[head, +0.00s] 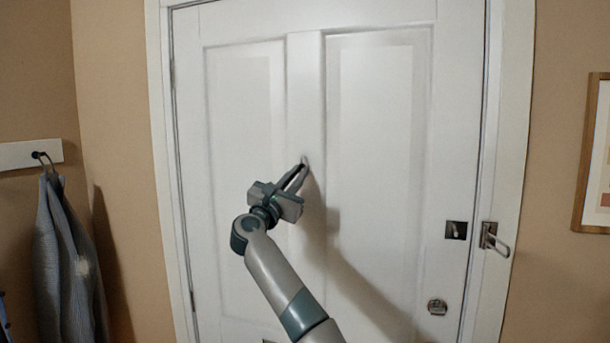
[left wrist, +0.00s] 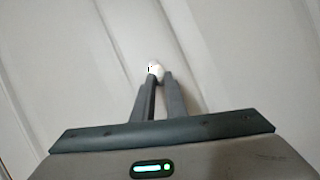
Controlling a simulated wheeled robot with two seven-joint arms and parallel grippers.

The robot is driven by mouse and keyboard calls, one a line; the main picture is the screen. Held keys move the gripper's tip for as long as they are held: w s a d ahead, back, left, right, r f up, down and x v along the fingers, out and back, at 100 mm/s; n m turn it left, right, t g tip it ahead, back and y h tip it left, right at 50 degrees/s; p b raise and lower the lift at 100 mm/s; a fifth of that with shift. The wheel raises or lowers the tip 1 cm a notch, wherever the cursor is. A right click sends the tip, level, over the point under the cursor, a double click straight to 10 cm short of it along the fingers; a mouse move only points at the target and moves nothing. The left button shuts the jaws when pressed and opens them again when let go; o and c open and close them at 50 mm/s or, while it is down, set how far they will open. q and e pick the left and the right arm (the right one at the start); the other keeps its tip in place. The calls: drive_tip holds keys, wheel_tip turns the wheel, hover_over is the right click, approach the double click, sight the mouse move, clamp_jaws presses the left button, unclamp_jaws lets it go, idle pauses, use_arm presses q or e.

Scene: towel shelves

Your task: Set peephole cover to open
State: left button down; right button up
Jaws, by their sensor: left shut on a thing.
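The peephole cover (left wrist: 155,69) is a small whitish round piece on the white door's middle panel strip, seen at my left fingertips in the left wrist view. In the head view a small bit of the peephole cover (head: 304,160) shows at the tips of the fingers. My left gripper (head: 302,168) reaches up to the door with its fingers close together, shut on the cover; the fingertips also show in the left wrist view (left wrist: 160,76). The fingers hide part of the cover, and I cannot tell how far it is turned. My right gripper is not in view.
The white door (head: 380,130) fills the middle and is shut. A framed picture (head: 592,155) hangs at right.

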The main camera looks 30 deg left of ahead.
sight(299, 163)
use_arm(q)
drive_tip(key=a+m+h+b, duration=0.1)
drive_tip(key=m, duration=0.3)
drive_tip(key=a+r+m+g+h+b, duration=0.1)
drive_tip(key=m+h, duration=0.1)
drive_tip(key=m, duration=0.2)
drive_tip(key=a+m+g+h+b, duration=0.1)
drive_tip(key=m+h+b, duration=0.1)
drive_tip(key=m, duration=0.2)
drive_tip(key=shift+s+r, duration=0.25)
drive_tip(key=shift+s, duration=0.1)
drive_tip(key=m, duration=0.1)
drive_tip(key=r+m+g, duration=0.1)
drive_tip(key=shift+s+a+m, duration=0.1)
drive_tip(key=shift+a+m, duration=0.1)
drive_tip(key=shift+m, duration=0.2)
drive_tip(key=shift+a+r+m+g+h, duration=0.1)
drive_tip(key=shift+r+m+g+h, duration=0.35)
drive_tip(key=shift+m, duration=0.45)
drive_tip(key=shift+a+r+m+g+p, duration=0.1)
drive_tip(key=shift+r+m+g+p, duration=0.15)
drive_tip(key=shift+m, duration=0.3)
drive_tip(key=shift+r+m+g+p, duration=0.15)
drive_tip(key=shift+m+g+p, duration=0.2)
drive_tip(key=shift+m, duration=0.2)
drive_tip(key=shift+r+m+g+y+p, duration=0.35)
drive_tip(key=shift+r+m+p, duration=0.05)
drive_tip(key=shift+m, duration=0.7)
